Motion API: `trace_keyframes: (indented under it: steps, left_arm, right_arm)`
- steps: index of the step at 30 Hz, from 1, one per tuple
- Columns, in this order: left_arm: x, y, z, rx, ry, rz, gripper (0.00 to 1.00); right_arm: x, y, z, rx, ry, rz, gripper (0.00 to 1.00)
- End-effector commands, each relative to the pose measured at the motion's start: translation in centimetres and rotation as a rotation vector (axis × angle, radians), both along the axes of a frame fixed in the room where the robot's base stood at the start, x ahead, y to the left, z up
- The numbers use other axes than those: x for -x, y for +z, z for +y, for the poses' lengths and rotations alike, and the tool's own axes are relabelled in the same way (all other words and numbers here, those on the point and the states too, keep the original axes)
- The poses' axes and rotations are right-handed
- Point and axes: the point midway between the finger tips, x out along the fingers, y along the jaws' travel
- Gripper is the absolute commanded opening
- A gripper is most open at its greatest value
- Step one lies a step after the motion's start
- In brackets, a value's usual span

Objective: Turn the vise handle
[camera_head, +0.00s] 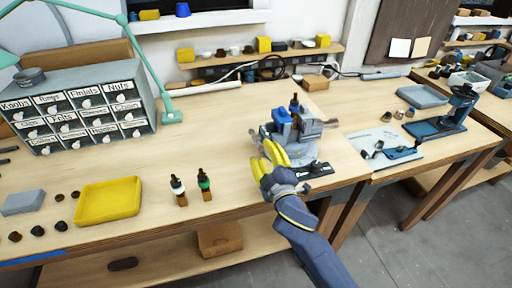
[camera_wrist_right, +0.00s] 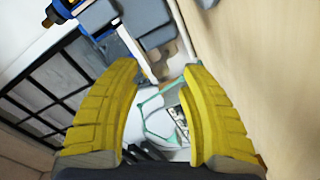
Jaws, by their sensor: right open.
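The grey vise (camera_head: 297,148) stands near the front right corner of the main workbench, with a blue part (camera_head: 282,117) and a dark upright piece at its top. My right gripper (camera_head: 272,153) has yellow fingers and is at the left, near side of the vise. In the right wrist view its fingers (camera_wrist_right: 163,80) are spread apart, with no object clearly held between them. The grey vise body (camera_wrist_right: 147,22) is beyond the fingertips there. A pale thin bar (camera_wrist_right: 138,54), possibly the handle, ends near the left fingertip; contact cannot be told. My left gripper is out of view.
A second bench (camera_head: 445,160) is at right. The bench middle is clear.

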Motion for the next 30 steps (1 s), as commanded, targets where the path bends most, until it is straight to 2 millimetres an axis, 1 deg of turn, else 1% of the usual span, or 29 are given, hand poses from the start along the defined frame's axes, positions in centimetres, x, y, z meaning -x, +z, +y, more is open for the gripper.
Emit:
trace_keyframes:
  steps: [1,3,9,21,22,30]
  left_arm:
    - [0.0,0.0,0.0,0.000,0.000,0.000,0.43]
    - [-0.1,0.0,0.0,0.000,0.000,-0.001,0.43]
    - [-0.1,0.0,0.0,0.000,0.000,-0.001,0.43]
    - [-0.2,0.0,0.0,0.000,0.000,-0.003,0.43]
    - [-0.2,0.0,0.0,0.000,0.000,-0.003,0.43]
    - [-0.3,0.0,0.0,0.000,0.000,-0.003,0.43]
  right_arm:
    - [-0.6,0.0,-0.1,0.001,-0.004,-0.001,0.43]
    - [-1.3,0.0,-0.2,0.000,-0.009,0.000,0.43]
    - [-2.6,0.0,-0.4,-0.001,-0.016,-0.001,0.43]
    - [-2.9,0.0,-0.5,-0.001,-0.019,0.001,0.43]
    - [-2.9,0.0,-0.5,-0.001,-0.019,0.001,0.45]
    - [-2.9,0.0,-0.5,-0.001,-0.019,0.001,0.14]
